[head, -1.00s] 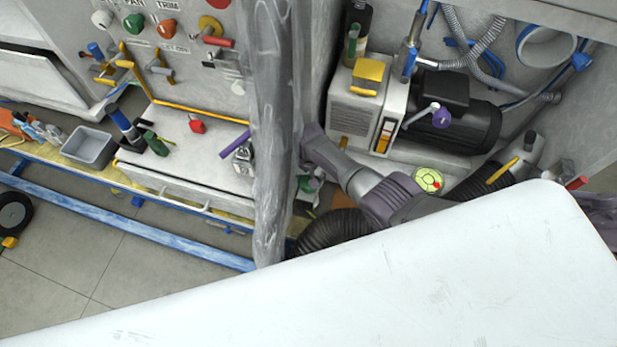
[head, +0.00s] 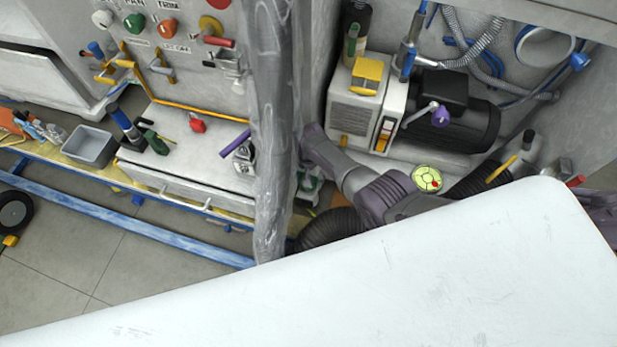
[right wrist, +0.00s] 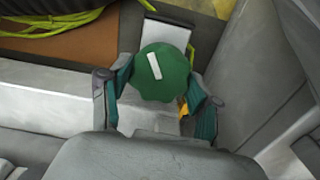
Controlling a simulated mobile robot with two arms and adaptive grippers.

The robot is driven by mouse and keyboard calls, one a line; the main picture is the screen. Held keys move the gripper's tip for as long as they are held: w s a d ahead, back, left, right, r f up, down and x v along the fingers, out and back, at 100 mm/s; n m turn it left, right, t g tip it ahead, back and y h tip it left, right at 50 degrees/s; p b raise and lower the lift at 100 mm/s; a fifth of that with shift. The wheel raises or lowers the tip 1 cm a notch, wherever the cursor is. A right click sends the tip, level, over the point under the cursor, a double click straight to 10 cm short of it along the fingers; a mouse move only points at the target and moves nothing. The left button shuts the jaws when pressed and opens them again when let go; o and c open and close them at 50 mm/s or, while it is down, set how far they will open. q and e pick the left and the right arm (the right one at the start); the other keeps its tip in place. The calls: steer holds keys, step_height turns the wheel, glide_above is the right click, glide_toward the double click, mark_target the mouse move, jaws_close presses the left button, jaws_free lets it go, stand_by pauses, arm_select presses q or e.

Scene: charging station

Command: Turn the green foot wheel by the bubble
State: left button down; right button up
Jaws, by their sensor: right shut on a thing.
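The green foot wheel (right wrist: 162,72), a round scalloped knob with a white bar mark, sits between the two fingers of my right gripper (right wrist: 158,88) in the right wrist view. The fingers are closed on its sides. My left gripper is not in view.
A grey upright post (head: 270,130) stands left of my arm. A black motor pump (head: 450,115) is behind the level. A black ribbed hose (head: 330,228) runs below my arm. In the right wrist view, a yellow-green cable (right wrist: 50,22) lies at upper left.

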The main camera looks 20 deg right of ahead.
steer(key=o, duration=1.1)
steer(key=shift+r, duration=0.1)
step_height(320, 180, up, 12)
steer(key=shift+f, duration=0.1)
